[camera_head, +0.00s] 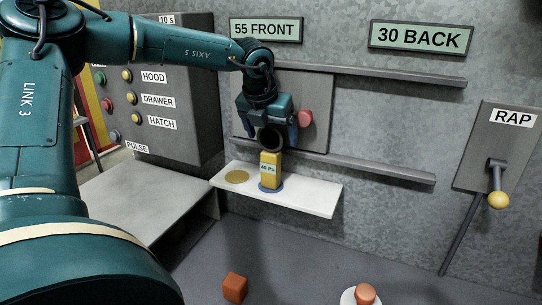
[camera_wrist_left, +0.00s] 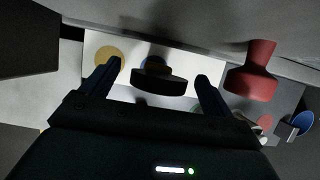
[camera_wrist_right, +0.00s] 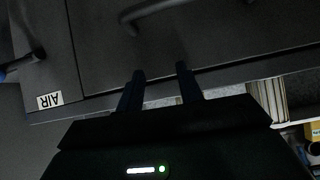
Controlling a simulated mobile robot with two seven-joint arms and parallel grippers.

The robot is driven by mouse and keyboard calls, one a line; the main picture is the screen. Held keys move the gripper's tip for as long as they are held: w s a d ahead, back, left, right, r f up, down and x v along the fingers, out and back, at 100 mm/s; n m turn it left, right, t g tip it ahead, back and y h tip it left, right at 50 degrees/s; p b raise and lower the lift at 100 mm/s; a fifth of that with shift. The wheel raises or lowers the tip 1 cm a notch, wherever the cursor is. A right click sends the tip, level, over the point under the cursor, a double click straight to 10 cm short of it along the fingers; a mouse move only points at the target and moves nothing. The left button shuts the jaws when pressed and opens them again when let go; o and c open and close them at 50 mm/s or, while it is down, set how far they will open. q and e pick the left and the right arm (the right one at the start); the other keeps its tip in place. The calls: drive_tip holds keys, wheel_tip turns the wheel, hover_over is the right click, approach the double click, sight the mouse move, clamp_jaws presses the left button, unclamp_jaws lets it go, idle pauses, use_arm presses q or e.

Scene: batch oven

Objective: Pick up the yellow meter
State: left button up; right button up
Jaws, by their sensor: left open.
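The yellow meter (camera_head: 270,170) is a small upright block with a pale label and a dark round top. It stands on a blue disc (camera_head: 270,187) on a white shelf (camera_head: 315,198). My left gripper (camera_head: 268,132) is open above it, its fingers on either side of the dark top. In the left wrist view the dark top (camera_wrist_left: 158,83) lies between the spread fingers (camera_wrist_left: 155,78), with a gap on each side; the yellow body is mostly hidden. My right gripper (camera_wrist_right: 160,75) is open and empty in the right wrist view, facing a dark panel.
A gold disc (camera_head: 237,177) lies on the shelf left of the meter. A red knob (camera_head: 305,119) sticks out behind the gripper, also in the left wrist view (camera_wrist_left: 252,75). Rails (camera_head: 380,171) run along the wall. A RAP lever (camera_head: 498,199) is at right; an orange cube (camera_head: 235,288) is below.

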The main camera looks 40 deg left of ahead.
use_arm(q)
drive_tip(key=shift+f, duration=0.1)
drive_tip(key=c, duration=1.6)
